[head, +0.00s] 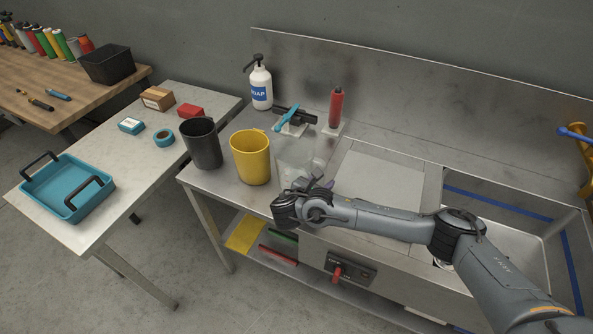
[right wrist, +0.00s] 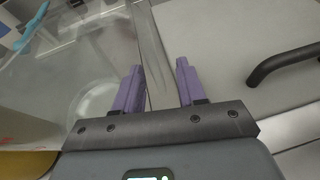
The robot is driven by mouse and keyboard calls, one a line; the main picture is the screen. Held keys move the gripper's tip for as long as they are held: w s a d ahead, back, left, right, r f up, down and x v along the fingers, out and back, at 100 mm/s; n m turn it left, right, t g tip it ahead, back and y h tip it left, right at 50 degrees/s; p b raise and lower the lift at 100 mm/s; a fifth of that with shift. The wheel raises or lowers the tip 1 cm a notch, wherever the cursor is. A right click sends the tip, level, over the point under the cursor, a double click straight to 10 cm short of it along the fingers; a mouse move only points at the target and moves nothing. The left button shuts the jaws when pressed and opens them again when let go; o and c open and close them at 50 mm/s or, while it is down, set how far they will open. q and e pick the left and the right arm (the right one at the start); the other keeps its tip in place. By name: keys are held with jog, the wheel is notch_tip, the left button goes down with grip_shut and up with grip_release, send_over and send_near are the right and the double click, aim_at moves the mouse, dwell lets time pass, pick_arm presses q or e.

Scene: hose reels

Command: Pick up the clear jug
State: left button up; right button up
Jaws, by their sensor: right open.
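The clear jug (head: 291,163) stands on the metal counter, just right of the yellow jug (head: 251,157). It is see-through and hard to make out, and my right gripper partly hides it in the head view. My right gripper (head: 318,184) is open at the near right side of the clear jug. In the right wrist view, the purple fingers (right wrist: 157,88) are apart. The clear jug (right wrist: 85,75) fills the left there, and a clear edge shows between the fingers. I cannot tell whether they touch it. My left gripper is not in view.
A black jug (head: 201,144) stands left of the yellow one. A soap bottle (head: 261,84) and a red bottle (head: 336,106) stand behind. A grey panel (head: 380,178) lies to the right, beside the sink (head: 513,250). A dark curved bar (right wrist: 283,62) shows in the right wrist view.

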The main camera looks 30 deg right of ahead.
jog(key=shift+w+d+f, duration=0.15)
jog(key=shift+d, duration=0.1)
grip_shut()
jog(key=shift+r, duration=0.2)
dwell(0.5)
